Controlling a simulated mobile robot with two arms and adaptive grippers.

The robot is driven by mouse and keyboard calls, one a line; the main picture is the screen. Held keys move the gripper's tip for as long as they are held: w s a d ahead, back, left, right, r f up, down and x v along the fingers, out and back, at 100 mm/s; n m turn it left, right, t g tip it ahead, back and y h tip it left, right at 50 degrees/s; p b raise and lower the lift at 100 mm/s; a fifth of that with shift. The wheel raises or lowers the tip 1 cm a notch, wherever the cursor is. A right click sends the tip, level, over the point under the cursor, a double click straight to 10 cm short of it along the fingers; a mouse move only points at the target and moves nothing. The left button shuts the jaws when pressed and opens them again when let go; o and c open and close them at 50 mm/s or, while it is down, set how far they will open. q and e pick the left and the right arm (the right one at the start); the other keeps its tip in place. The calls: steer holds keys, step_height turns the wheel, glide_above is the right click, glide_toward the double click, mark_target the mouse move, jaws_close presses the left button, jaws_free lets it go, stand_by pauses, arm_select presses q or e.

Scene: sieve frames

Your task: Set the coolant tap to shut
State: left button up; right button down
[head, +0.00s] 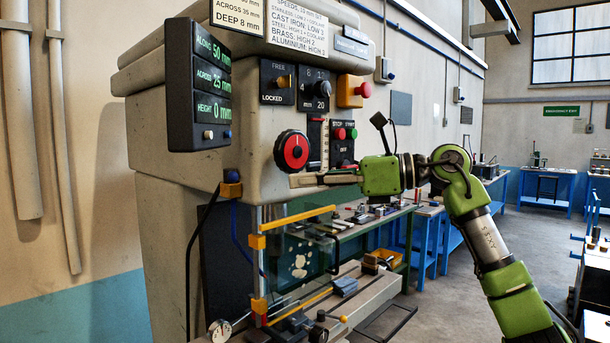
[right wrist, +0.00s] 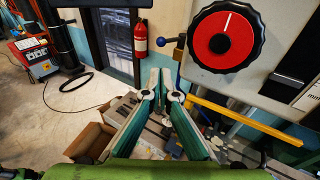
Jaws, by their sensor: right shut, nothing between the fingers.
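The coolant tap (head: 231,188) is a small brass-yellow fitting low on the machine's front left corner, with a blue ball on its lever and a blue hose below. In the right wrist view the lever's blue ball (right wrist: 160,42) sticks out to the left of the brass body, just above and beyond my fingertips. My right gripper (head: 292,181) points left below the red dial, shut and empty, apart from the tap. It also shows in the right wrist view (right wrist: 159,82), fingertips together. I cannot read any tap marking. My left gripper is not in view.
The red dial (head: 292,151) sits just above my right fingers. A clear guard with a yellow rail (head: 300,217) stands below them. The readout box (head: 197,85) juts out above the tap. A black cable (head: 188,255) hangs to the left of it.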

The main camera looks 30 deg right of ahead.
mark_target(231, 177)
steer(key=p+x, duration=0.1)
steer(key=x, duration=0.2)
steer(key=p+x, duration=0.1)
steer(key=x, duration=0.2)
steer(key=r+p+x, duration=0.1)
steer(key=p+x, duration=0.1)
steer(key=x, duration=0.2)
steer(key=shift+w+r, duration=0.1)
steer(key=shift+w, duration=0.05)
steer(key=shift+a, duration=0.1)
